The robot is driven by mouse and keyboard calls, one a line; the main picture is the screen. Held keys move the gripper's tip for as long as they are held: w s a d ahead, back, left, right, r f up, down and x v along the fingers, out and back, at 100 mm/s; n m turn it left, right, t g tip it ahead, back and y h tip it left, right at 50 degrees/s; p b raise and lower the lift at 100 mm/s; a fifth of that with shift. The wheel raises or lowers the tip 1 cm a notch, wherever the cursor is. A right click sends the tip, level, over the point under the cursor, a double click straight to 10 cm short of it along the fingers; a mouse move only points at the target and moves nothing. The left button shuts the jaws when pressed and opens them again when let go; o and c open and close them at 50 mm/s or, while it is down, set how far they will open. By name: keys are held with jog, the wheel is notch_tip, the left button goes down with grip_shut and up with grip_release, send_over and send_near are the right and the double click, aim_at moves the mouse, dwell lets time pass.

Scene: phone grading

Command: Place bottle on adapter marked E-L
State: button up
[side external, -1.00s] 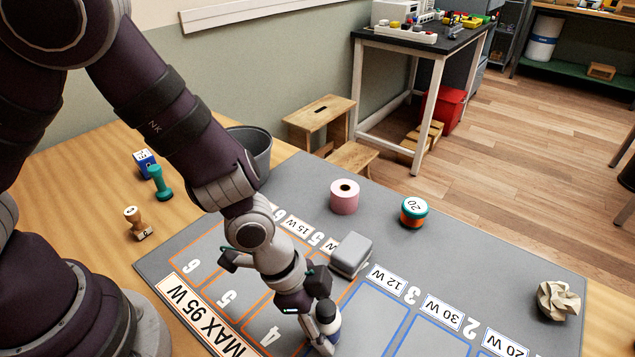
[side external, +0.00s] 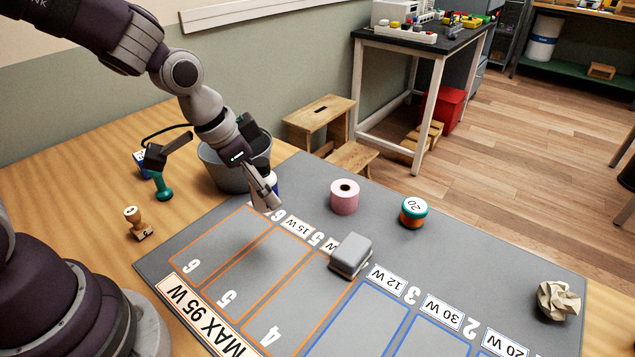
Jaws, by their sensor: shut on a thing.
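My gripper (side external: 266,196) is at the far left of the grey mat, above the area near slot 6 and in front of the grey bin. It is shut on the bottle (side external: 273,182), of which only a bit of white and dark blue shows behind the fingers. The rest of the bottle is hidden. A grey rounded block (side external: 351,254) lies on the mat by the slot labels, to the right of my gripper. I cannot read any E-L mark on it, and no E-L mark is readable elsewhere.
The grey bin (side external: 218,171) stands close behind my gripper. A pink roll (side external: 344,199), a teal-orange tub (side external: 414,211) and crumpled paper (side external: 558,300) stand on the mat (side external: 480,270). A wooden stamp (side external: 136,222) and green dumbbell-shaped item (side external: 160,187) stand left. The numbered slots look empty.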

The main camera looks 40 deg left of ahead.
jog(key=s+a+n+y, duration=0.2)
jog(key=s+a+n, duration=0.25)
jog(key=a, duration=0.35)
jog(key=s+a+n+y, duration=0.1)
jog(key=s+a+n, duration=0.2)
jog(key=a+n, duration=0.35)
jog(key=s+a+n+y, duration=0.2)
jog(key=s+a+n, duration=0.15)
jog(key=a, duration=0.55)
send_over(144, 151)
jog(key=s+d, duration=0.1)
jog(key=shift+s+d+f+m+g, duration=0.1)
jog(key=shift+d+f+m+g, duration=0.1)
jog(key=shift+f+m+g, duration=0.35)
jog(key=shift+a+f, duration=0.25)
jog(key=shift+f, duration=1.65)
jog(key=shift+f, duration=0.1)
jog(key=o, duration=1.1)
jog(key=shift+o, duration=0.2)
